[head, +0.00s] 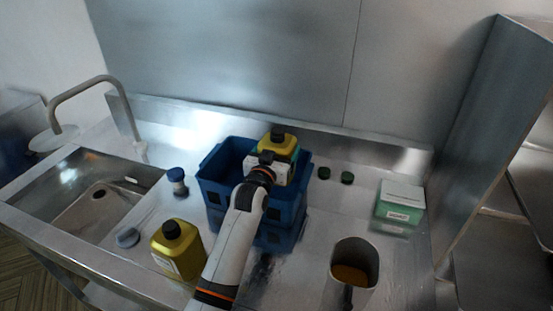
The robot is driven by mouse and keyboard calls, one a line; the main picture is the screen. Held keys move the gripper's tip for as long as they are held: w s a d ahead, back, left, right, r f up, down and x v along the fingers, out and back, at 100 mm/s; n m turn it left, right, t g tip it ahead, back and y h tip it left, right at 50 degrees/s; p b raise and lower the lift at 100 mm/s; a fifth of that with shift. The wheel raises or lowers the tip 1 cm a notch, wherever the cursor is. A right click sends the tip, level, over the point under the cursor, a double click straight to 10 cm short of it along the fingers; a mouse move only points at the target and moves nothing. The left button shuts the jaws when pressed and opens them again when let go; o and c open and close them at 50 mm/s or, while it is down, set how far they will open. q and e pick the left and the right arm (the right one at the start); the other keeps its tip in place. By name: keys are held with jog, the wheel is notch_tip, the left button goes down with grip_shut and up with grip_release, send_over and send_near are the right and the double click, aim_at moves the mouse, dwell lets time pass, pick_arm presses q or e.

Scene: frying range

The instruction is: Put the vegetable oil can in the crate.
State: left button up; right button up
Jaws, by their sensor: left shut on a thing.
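A yellow can with a dark cap (291,146) is at my left gripper (268,168), over the back right part of the blue crate (213,190). My left gripper is shut on this can, and its fingers are mostly hidden by my own wrist. I cannot tell whether the can touches the crate floor. A second yellow can with a black cap and a pale label (177,248) stands on the counter, left of my arm. I cannot read either label. My right gripper is not in view.
A sink with a tap (95,83) is at the left. A blue-capped jar (177,181) and a grey round lid (127,237) lie near it.

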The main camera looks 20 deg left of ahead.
pick_arm(q)
jog(key=shift+f, duration=1.55)
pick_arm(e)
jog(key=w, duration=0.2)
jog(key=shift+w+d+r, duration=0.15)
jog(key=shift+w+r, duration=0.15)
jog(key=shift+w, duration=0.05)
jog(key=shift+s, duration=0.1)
